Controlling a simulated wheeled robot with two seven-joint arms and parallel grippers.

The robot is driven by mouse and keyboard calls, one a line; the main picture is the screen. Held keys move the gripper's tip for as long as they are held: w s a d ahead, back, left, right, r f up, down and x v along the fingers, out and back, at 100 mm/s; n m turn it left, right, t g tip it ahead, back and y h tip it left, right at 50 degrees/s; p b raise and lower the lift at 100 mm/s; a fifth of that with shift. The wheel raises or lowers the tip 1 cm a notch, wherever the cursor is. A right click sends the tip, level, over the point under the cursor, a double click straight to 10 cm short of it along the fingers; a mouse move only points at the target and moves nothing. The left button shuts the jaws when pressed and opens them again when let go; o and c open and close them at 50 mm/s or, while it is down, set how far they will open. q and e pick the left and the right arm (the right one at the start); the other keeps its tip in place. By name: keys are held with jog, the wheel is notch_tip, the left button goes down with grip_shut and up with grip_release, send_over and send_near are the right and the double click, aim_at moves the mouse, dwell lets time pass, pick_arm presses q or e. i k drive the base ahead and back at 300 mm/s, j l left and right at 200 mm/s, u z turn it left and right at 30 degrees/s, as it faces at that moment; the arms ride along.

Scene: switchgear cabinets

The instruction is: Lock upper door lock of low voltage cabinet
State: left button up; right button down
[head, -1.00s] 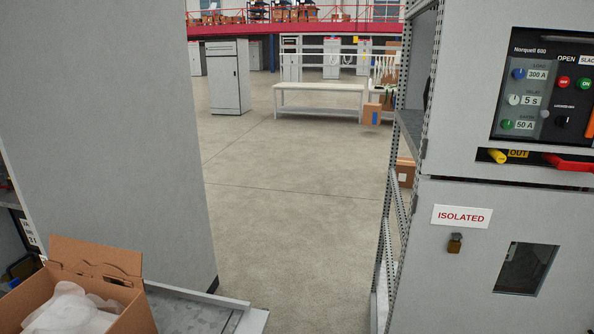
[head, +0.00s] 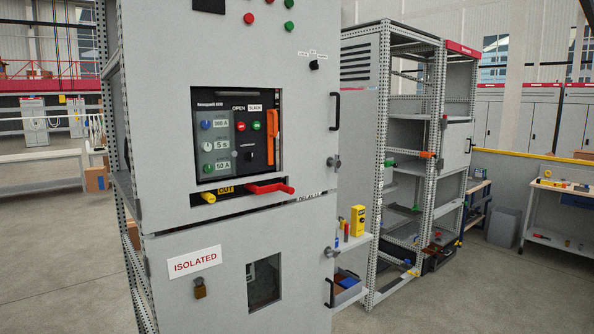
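A grey cabinet (head: 165,100) stands left of centre in the head view. Its upper door has a breaker panel (head: 237,135) with knobs, buttons and an orange lever. A small metal lock (head: 333,162) sits on the upper door's right edge, below a black handle (head: 336,111). Its exact turn position is too small to tell. A similar lock (head: 331,252) sits on the lower door's right edge. The lower door carries an "ISOLATED" sign (head: 194,262) and a brass padlock (head: 200,288). Both doors look closed. Neither of my grippers is in view.
A yellow item (head: 357,221) stands on a small shelf (head: 353,239) at the cabinet's right side, above a tray (head: 347,287) of parts. Open metal racking (head: 376,190) stands behind it to the right. A workbench (head: 560,240) stands at far right. Floor (head: 450,300) is clear at front right.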

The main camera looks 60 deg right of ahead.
aim_at(337, 163)
jog(key=z, duration=2.15)
jog(key=i+l+z, duration=0.1)
jog(key=i+l, duration=0.55)
jog(key=l, duration=0.15)
